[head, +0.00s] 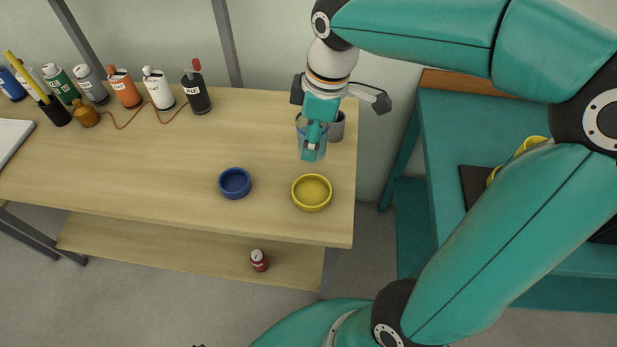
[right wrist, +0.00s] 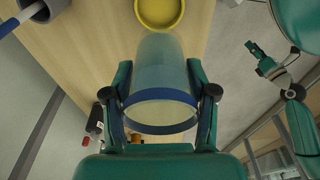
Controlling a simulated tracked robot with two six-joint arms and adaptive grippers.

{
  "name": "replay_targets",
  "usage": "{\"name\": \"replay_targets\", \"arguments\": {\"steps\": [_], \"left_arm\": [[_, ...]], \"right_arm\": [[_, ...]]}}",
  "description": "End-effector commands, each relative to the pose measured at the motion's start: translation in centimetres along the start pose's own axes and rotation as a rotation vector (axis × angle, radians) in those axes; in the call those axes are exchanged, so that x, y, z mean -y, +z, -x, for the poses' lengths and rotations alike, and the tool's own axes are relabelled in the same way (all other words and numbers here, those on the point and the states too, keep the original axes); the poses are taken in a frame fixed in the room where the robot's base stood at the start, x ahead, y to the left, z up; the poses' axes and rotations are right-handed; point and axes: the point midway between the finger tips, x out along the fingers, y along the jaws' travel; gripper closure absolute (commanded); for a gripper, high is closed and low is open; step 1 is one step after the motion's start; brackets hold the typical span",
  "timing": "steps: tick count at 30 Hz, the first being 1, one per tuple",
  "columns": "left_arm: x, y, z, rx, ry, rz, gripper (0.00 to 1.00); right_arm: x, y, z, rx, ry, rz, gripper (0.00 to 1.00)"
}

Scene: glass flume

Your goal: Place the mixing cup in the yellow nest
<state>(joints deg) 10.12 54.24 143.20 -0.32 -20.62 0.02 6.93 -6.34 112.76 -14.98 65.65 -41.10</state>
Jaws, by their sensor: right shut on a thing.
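The mixing cup (head: 302,135) is a clear cup, with a blue band that shows in the right wrist view (right wrist: 160,75). My right gripper (head: 313,146) is shut on it, one finger on each side, and partly hides it in the head view. The yellow nest (head: 312,206) is a shallow round ring near the table's right front edge. It looks empty and shows beyond the cup in the right wrist view (right wrist: 160,24). The cup is behind the nest and apart from it. What looks like my left gripper (right wrist: 262,62) is small at the right wrist view's right; its jaws are unclear.
A blue ring nest (head: 235,192) sits left of the yellow one. A grey container (head: 338,127) stands close behind the held cup. Several bottles, such as the black one (head: 197,95), line the back left. The wooden table (head: 150,165) is clear in front of them.

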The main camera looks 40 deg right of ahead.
Motion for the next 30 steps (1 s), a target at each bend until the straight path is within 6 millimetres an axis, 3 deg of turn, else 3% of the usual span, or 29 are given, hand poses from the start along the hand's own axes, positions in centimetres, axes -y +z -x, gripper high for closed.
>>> {"name": "replay_targets", "arguments": {"steps": [3, 9, 17, 24, 30], "left_arm": [[0.1, 0.0, -0.2, 0.000, 0.000, 0.000, 0.60], [0.1, 0.0, -0.4, -0.001, 0.000, 0.000, 0.60], [0.2, 0.0, -0.5, -0.001, 0.000, 0.000, 0.60], [0.2, 0.0, -0.7, -0.001, 0.000, 0.000, 0.60], [0.2, 0.0, -0.7, -0.001, 0.000, 0.000, 0.60]], "right_arm": [[0.1, 0.6, -3.5, 0.006, -0.006, 0.000, 0.83], [0.0, 1.1, -7.9, 0.004, -0.004, 0.005, 0.83], [0.0, 1.2, -10.0, 0.002, -0.001, 0.007, 0.83], [0.0, 1.7, -13.2, 0.003, -0.003, 0.007, 0.83], [0.0, 1.7, -13.8, 0.000, 0.000, 0.009, 0.83]]}}
